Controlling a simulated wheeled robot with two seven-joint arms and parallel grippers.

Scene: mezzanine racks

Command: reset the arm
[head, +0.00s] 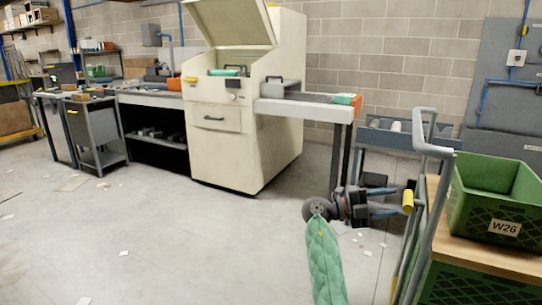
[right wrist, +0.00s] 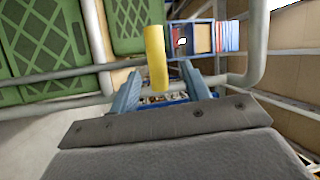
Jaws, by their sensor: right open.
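My right gripper (head: 390,198) is at the lower right of centre in the head view, pointing right toward a grey tubular cart handle. The handle's yellow grip (head: 408,199) is close by its fingertips. In the right wrist view my right gripper (right wrist: 160,78) shows two blue fingers spread apart. The yellow grip (right wrist: 157,58) stands in line with the gap, with space visible on both sides. The gripper is open and holds nothing. I cannot tell how deep the grip lies between the fingers. My left gripper is not in view.
The grey handle frame (head: 432,150) rises close beside the gripper. A green crate (head: 495,225) labelled W26 sits on a wooden top at right. A cream machine (head: 220,150) with side tables stands behind. Open floor (head: 160,235), with scattered paper scraps, lies to the left.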

